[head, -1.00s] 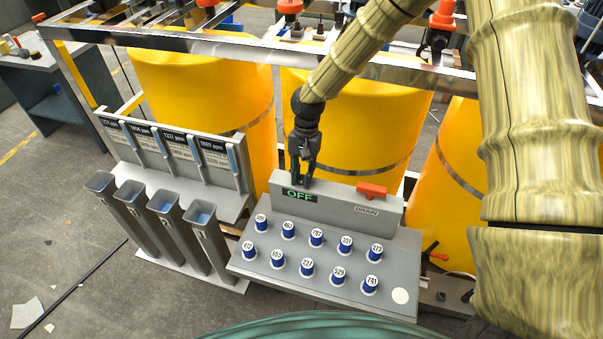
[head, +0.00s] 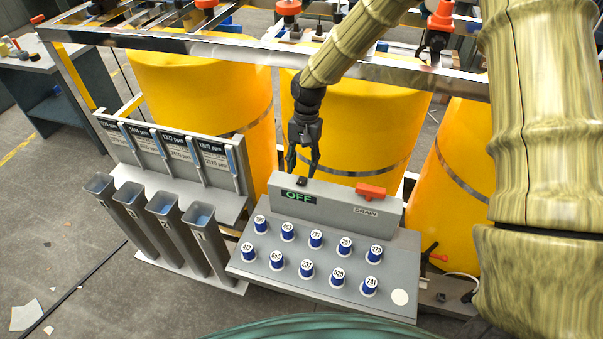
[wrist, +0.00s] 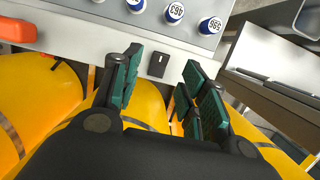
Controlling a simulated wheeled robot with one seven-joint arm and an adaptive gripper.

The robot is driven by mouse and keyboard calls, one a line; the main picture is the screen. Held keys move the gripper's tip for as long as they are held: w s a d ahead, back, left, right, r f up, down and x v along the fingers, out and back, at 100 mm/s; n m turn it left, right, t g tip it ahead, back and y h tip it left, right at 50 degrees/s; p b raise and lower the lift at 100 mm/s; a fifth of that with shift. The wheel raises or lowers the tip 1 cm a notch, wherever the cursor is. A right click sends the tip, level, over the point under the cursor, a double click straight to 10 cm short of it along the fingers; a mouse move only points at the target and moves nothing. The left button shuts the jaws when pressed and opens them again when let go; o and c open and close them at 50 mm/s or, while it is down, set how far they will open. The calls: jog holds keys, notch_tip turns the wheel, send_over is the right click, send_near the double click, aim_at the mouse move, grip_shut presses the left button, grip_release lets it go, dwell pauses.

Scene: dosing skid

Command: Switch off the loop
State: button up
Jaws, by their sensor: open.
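A small black rocker switch (head: 302,182) sits on top of the grey control box (head: 335,203), just above a display (head: 298,196) that reads OFF in green. In the wrist view the switch (wrist: 158,64) lies between and beyond my fingertips. My gripper (head: 301,173) is open and empty, pointing down just above the switch, with its two fingers spread to either side. The green-padded fingers of my gripper (wrist: 160,78) also show in the wrist view. A red-orange lever (head: 371,192) marked DRAIN is at the box's right end.
A sloping panel (head: 330,262) in front holds several numbered blue-and-white bottles (head: 316,239). Grey tubes (head: 206,232) stand to the left under ppm labels. Yellow tanks (head: 350,120) and a metal rail (head: 230,50) are behind the box.

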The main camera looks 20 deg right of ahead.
aim_at(304, 178)
jog(key=v, duration=0.7)
jog(key=shift+r, duration=0.4)
jog(key=shift+w+d, duration=0.1)
